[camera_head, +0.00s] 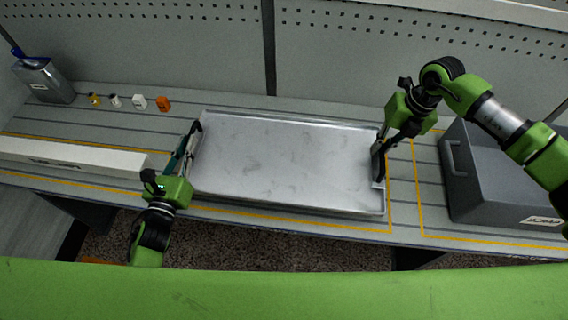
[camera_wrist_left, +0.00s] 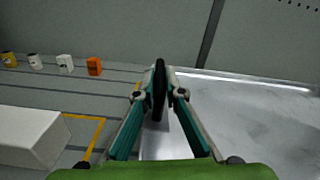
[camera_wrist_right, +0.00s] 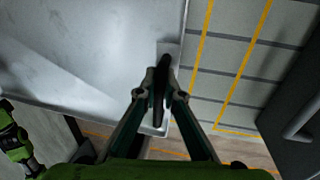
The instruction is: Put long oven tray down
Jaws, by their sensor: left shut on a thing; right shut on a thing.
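The long oven tray (camera_head: 285,160) is a shallow silver metal tray with a raised rim, lying over the middle of the grey bench. In the left wrist view, the closed fingers (camera_wrist_left: 159,90) meet at the edge of the tray (camera_wrist_left: 250,120). I cannot tell whether the tray touches the bench.
A white long box (camera_head: 75,157) lies left of the tray. Several small containers, including an orange one (camera_head: 163,104), stand behind it. A grey metal canister (camera_head: 44,80) is at far left. A grey case (camera_head: 495,185) with a handle stands at right. Yellow lines mark the bench (camera_head: 405,200).

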